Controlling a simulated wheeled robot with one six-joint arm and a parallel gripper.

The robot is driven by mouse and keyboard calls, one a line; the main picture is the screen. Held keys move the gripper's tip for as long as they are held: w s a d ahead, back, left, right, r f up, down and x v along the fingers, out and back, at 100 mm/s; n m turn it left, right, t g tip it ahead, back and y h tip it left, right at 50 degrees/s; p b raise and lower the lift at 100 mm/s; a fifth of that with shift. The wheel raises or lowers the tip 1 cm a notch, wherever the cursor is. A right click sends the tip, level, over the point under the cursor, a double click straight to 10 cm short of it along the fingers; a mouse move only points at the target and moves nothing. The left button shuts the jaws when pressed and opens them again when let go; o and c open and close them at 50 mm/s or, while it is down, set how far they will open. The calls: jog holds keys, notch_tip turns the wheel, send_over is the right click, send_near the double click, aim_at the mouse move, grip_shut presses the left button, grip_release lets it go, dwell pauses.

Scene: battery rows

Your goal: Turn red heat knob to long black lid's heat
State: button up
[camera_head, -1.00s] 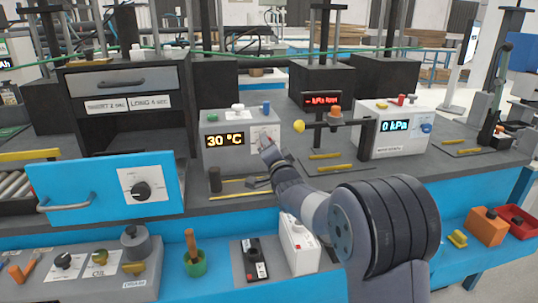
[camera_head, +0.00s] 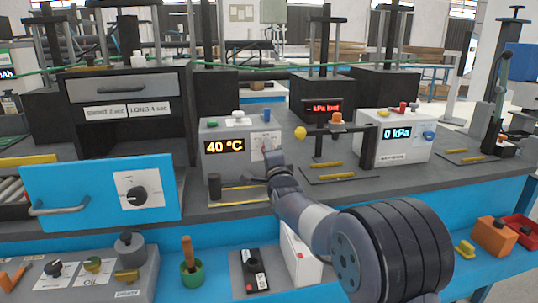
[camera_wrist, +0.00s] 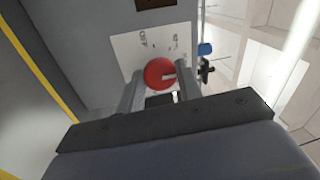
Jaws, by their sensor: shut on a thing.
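The red heat knob (camera_wrist: 159,73) sits on a white dial plate on the front of a grey heater box (camera_head: 210,168). My gripper (camera_wrist: 160,88) is shut on the knob, with one finger at each side of it. In the head view my gripper (camera_head: 272,163) reaches the box's front and hides most of the knob. The box's display (camera_head: 224,147) reads 40 °C. The dial's marks are too small to read. I cannot make out a long black lid. A label on the dark cabinet (camera_head: 148,109) reads "LONG 4 sec".
A blue drawer front (camera_head: 85,195) with a black knob stands at the left. A white box (camera_head: 392,152) showing 0 kPa stands to the right, beyond a dark bar stand. A green cup (camera_head: 193,271) and control boxes sit on the lower front shelf.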

jog(key=o, duration=1)
jog(key=shift+c, duration=0.2)
jog(key=shift+s, duration=0.1)
jog(key=v, duration=1)
jog(key=shift+s, duration=0.3)
jog(key=shift+w+d+f, duration=0.1)
jog(key=shift+f, duration=0.05)
jog(key=x, duration=1)
jog(key=shift+w, duration=0.3)
